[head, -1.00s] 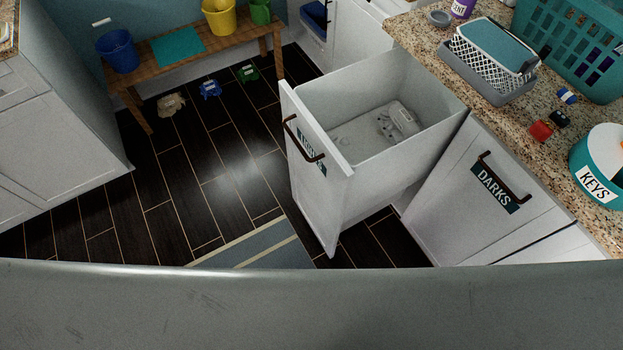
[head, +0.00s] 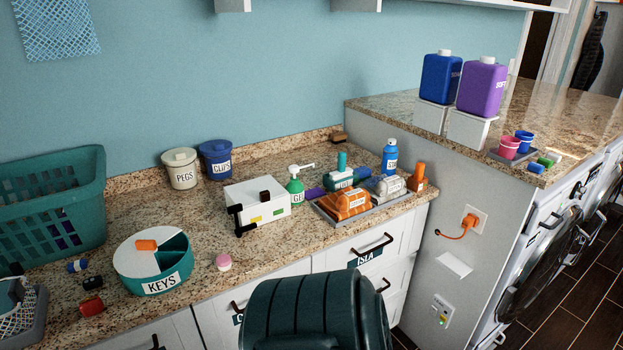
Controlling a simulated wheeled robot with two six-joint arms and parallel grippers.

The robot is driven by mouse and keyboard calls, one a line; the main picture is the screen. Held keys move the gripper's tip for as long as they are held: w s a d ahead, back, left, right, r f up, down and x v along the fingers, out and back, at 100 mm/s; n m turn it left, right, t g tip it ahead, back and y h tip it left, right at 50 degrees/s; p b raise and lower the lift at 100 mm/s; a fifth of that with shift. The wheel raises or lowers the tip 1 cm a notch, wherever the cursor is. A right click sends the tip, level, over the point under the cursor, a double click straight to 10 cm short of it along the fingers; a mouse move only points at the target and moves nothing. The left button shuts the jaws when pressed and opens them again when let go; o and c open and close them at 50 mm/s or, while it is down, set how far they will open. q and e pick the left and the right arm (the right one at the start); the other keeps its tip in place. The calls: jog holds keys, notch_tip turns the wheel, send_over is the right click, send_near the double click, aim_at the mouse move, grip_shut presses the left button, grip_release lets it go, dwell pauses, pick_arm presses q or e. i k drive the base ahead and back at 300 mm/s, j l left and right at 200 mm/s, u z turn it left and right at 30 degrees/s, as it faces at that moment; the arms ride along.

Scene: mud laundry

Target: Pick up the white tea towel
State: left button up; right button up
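I cannot make out a white tea towel for certain in the head view. A pale grey-white bundle with a label (head: 388,188) lies on a grey tray (head: 345,222) on the counter, beside orange and teal bundles. I cannot tell whether it is cloth. The open drawer and its contents are out of view. Neither of my grippers shows in the picture.
The granite counter (head: 205,223) holds a teal basket (head: 60,207), a round KEYS box (head: 160,281), PEGS (head: 181,170) and CLIPS (head: 216,161) tubs and a white box (head: 257,203). A dark green ribbed shape (head: 312,312) stands low in front; I cannot tell what it is.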

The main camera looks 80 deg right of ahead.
aim_at(383, 188)
jog(key=z, duration=3.15)
jog(key=i, duration=0.15)
jog(key=l+z, duration=0.05)
